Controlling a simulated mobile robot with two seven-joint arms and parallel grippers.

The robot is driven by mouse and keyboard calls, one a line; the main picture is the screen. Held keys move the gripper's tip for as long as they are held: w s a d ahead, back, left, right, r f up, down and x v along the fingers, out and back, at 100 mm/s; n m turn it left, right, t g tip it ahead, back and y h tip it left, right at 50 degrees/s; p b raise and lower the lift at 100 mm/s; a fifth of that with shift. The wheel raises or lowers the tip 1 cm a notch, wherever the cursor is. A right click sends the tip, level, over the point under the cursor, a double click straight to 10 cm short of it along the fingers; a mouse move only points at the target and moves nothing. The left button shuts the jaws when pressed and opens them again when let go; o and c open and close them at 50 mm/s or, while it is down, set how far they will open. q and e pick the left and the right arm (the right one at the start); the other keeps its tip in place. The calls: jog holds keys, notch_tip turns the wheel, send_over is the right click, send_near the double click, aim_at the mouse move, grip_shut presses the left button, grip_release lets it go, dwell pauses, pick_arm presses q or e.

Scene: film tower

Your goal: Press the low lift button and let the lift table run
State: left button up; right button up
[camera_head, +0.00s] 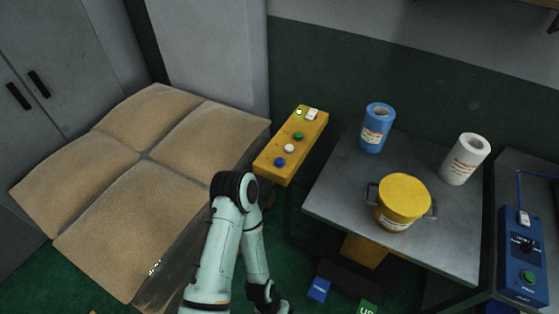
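A grey lift table (325,195) stands right of the centre. Low in front of it, near the floor, are a blue plate (319,289) with small unreadable lettering and a green plate (367,307) marked "UP", cut by the bottom edge. I cannot tell which part is the button itself. My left arm rises from the bottom and bends at the elbow. Its forearm runs down to the dark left gripper (270,302), which is left of the blue plate and apart from it; its fingers are unclear at the frame edge. My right gripper is not in view.
A yellow box (270,161) carries green, white and blue buttons. On the table stand a blue roll (376,128), a white roll (465,159) and a yellow lidded pot (404,198). A blue control box (523,257) is right; sacks (145,195) lie left.

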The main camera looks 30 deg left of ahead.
pick_arm(q)
grip_shut()
dwell(1.7)
